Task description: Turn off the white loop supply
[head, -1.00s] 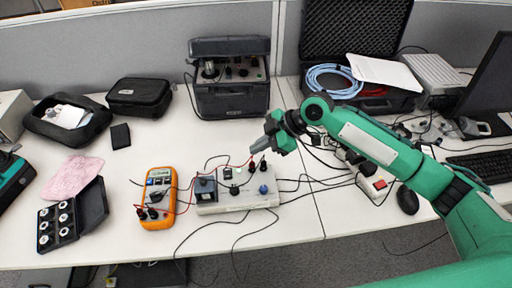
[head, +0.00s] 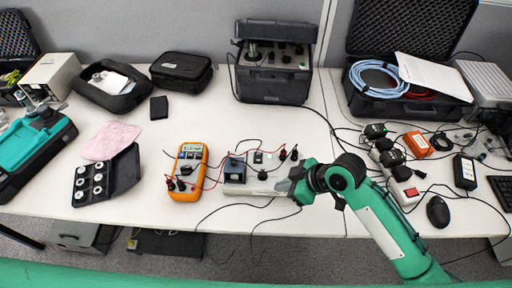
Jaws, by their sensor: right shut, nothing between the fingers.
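The white loop supply (head: 233,188) is a small white box on the table, with a dark block on its left end, a small switch on top, and black and red leads plugged in. My right gripper (head: 287,188) is shut and empty. It is at the right end of the supply and hides that end, with the blue knob. I cannot tell whether it touches the supply. My left gripper is not in view.
An orange multimeter (head: 187,172) stands left of the supply, joined to it by leads. A dark instrument case (head: 273,78) is behind. Right of my arm are a power strip (head: 404,190), black adapters and a mouse (head: 438,211). Loose cables cross the table's front edge.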

